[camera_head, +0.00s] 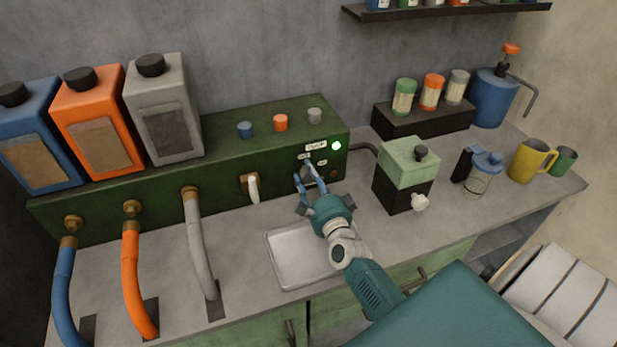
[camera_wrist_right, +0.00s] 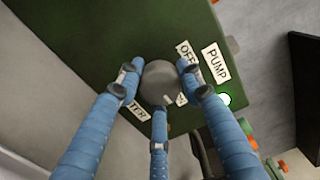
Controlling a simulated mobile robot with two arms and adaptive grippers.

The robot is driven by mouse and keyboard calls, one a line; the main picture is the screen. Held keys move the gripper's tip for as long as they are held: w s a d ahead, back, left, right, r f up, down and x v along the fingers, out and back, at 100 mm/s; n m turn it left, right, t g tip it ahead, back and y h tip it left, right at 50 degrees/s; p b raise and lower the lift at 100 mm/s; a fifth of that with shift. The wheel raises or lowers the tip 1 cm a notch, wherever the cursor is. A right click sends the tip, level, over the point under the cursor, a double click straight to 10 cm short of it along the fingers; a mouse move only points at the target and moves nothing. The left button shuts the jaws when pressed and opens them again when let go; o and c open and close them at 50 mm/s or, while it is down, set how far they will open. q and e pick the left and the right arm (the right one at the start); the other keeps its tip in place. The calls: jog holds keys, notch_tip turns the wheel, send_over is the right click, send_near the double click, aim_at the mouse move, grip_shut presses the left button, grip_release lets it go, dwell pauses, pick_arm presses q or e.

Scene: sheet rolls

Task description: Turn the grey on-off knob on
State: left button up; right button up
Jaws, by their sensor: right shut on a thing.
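The grey round knob (camera_wrist_right: 160,83) sits on the front of a dark green panel box (camera_head: 230,165). It shows in the right wrist view, with a small pale mark on its lower edge. Labels reading OFF (camera_wrist_right: 187,62) and PUMP (camera_wrist_right: 216,62) are beside it; another is partly hidden behind a finger. My right gripper (camera_head: 310,178) has its three blue fingers around the knob, shut on it; the wrist view shows it too (camera_wrist_right: 160,95). In the head view the gripper mostly covers the knob. A green lamp (camera_head: 336,146) glows at the panel's right. My left gripper is out of view.
A white spout (camera_head: 253,190) and coloured hoses stand left of my gripper. A shallow tray (camera_head: 300,255) lies below it. A green-and-black box (camera_head: 405,172) stands close on the right. Canisters stand at the left; mugs and jars stand at the right.

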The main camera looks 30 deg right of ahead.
jog(key=shift+f+m, duration=0.1)
jog(key=shift+m, duration=0.2)
dwell(0.4)
jog(key=o, duration=1.2)
jog(key=shift+s+d, duration=0.1)
jog(key=v, duration=1.2)
